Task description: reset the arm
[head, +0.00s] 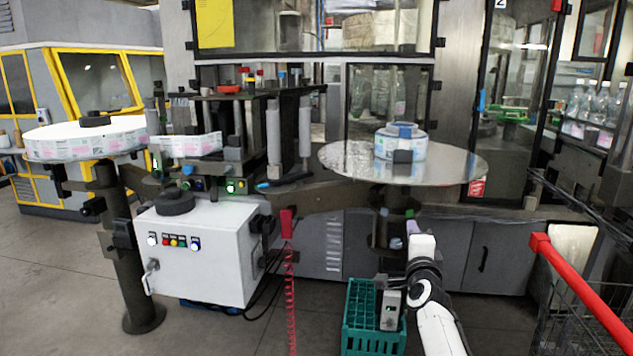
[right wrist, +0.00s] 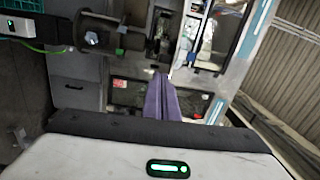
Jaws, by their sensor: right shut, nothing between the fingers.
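My right gripper (head: 411,228) is raised in front of the machine, below the round metal disc (head: 452,166) and above the teal crate (head: 374,341). Its purple fingers lie together, pointing away from me, and hold nothing. In the right wrist view the fingers (right wrist: 160,98) are closed against each other, beyond the white gripper body with its green light. My left gripper shows in neither view. A label reel (head: 386,149) with a blue clip on top sits on the disc, apart from the gripper.
A white control box (head: 215,258) with buttons stands at the left, near a larger label reel (head: 88,138). A red coiled cable (head: 291,295) hangs in the middle. A wire cart with a red handle (head: 580,290) stands at the right. Open floor shows at the lower left.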

